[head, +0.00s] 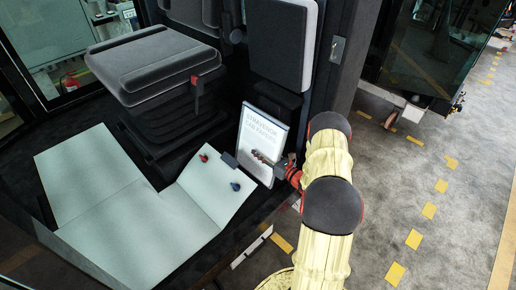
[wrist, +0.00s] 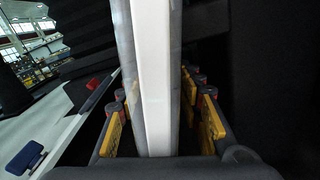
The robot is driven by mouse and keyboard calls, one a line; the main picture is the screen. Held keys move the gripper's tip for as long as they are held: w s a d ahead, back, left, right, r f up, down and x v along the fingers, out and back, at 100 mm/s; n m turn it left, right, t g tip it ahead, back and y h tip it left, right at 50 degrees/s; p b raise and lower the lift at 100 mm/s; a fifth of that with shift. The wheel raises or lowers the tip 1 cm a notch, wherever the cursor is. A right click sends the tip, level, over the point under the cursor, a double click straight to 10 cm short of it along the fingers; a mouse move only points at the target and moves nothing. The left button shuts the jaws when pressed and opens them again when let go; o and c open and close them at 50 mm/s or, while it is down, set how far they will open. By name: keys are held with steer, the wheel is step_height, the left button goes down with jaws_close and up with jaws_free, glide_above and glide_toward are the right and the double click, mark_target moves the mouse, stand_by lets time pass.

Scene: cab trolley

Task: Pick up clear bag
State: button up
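The clear bag (head: 264,128) is a flat, pale sheet-like packet with grey printed text and a light rim. It stands tilted beside the seat, at the edge of the cab floor. In the wrist view the bag (wrist: 158,70) shows edge-on as a tall white and grey strip between the fingers. My gripper (head: 264,158) is at the bag's lower right side in the head view. In the wrist view my gripper (wrist: 158,108) is open, with a yellow-padded finger on each side of the bag. Narrow dark gaps seem to separate the fingers from it.
A pale folded floor panel (head: 150,215) lies left of the bag. It carries a small red item (head: 203,157) and a small blue item (head: 235,187). A dark seat (head: 155,65) stands behind. A dark door post (head: 345,55) rises on the right. Open grey floor lies farther right.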

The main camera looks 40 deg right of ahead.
steer(key=shift+c, duration=0.2)
jaws_close()
stand_by(0.3)
